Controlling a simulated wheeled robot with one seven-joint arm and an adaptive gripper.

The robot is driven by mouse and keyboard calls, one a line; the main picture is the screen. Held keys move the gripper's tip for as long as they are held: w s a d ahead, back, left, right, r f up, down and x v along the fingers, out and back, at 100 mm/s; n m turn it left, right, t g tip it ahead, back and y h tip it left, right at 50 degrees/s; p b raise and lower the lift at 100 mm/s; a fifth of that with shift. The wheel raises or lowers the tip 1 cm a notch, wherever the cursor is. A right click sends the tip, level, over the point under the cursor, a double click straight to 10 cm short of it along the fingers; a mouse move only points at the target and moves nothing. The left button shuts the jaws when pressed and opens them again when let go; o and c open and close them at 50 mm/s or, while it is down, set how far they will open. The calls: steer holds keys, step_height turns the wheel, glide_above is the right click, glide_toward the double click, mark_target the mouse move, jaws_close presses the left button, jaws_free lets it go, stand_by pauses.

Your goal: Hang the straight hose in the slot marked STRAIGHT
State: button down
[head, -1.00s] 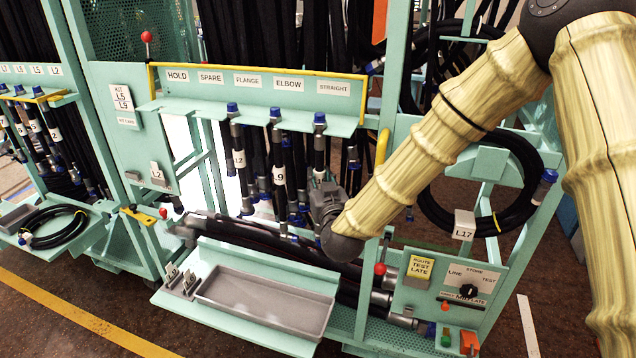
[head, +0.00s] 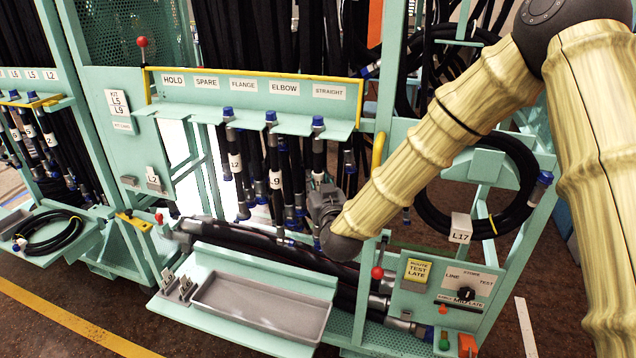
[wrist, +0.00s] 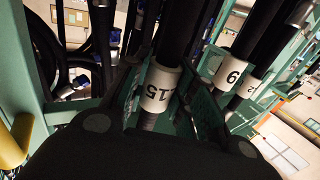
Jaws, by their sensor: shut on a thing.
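My gripper (head: 322,200) is shut on a black hose (head: 318,155) with a blue cap. In the wrist view the held hose carries a white L15 tag (wrist: 159,88) between my fingers (wrist: 158,108). The hose stands upright, its cap at the front edge of the teal slotted shelf (head: 190,110), below the STRAIGHT label (head: 329,92). I cannot tell whether it rests in the slot. My gripper hides part of its lower length. Hoses tagged L12 (head: 235,162) and L9 (head: 275,180) hang to its left, about below FLANGE and ELBOW.
A grey tray (head: 262,312) sticks out low in front. A coiled hose tagged L17 (head: 460,228) hangs on the right. A control panel (head: 455,285) with a red-knobbed lever (head: 377,272) is at lower right. Thick hoses lie behind the tray. Several hoses hang behind the shelf.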

steer(key=c, duration=1.1)
jaws_free()
steer(key=v, duration=1.2)
